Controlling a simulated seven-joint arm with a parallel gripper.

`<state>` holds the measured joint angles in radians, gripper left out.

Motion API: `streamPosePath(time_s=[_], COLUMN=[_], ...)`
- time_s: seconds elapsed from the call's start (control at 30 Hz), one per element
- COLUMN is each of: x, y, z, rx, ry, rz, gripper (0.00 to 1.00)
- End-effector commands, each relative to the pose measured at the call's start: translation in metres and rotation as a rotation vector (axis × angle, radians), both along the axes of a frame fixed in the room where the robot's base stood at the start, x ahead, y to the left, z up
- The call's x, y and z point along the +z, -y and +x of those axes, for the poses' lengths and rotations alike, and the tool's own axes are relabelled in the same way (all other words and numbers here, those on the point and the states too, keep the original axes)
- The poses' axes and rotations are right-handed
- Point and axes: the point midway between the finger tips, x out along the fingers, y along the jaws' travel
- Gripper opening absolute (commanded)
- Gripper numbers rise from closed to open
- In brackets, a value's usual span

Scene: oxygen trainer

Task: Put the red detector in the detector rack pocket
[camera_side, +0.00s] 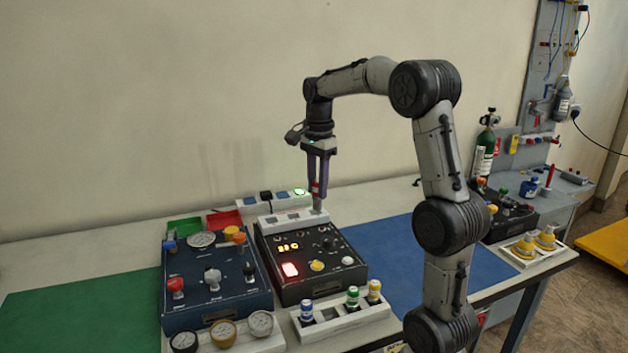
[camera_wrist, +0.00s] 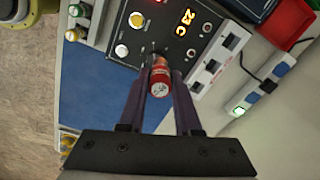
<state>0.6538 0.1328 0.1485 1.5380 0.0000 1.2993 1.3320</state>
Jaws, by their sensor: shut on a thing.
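My gripper (camera_side: 317,182) points straight down, its two dark fingers shut on the red detector (camera_side: 316,190). In the wrist view the detector (camera_wrist: 160,80) is a red cylinder with a pale label band, between the fingertips (camera_wrist: 160,88). It is upright at the right end of a white strip (camera_side: 267,222) with dark square pockets, behind the black control box. I cannot tell whether its lower end touches the strip. A second white rack (camera_side: 345,322) in front holds blue, green and yellow cylinders, with a dark empty pocket between blue and green. Which one is the detector rack is unclear.
A power strip (camera_side: 285,197) lies behind. Blue mat (camera_side: 390,260) to the right is clear.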

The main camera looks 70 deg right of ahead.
Motion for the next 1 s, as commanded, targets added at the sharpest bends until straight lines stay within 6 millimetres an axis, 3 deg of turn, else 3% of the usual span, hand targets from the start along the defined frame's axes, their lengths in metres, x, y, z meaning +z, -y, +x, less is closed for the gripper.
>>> streamPosePath(time_s=[0.17, 0.3, 0.6, 0.73, 1.0], x=[-0.033, -0.058, -0.093, -0.094, -0.092], y=[-0.034, -0.074, -0.145, -0.16, -0.163], z=[-0.018, -0.04, -0.092, -0.102, -0.1], rx=[-0.05, -0.056, 0.012, 0.055, 0.072], ry=[-0.006, -0.01, -0.027, -0.027, -0.018], rz=[0.006, 0.01, 0.018, 0.017, 0.013], gripper=[0.0, 0.0, 0.0, 0.0, 0.0])
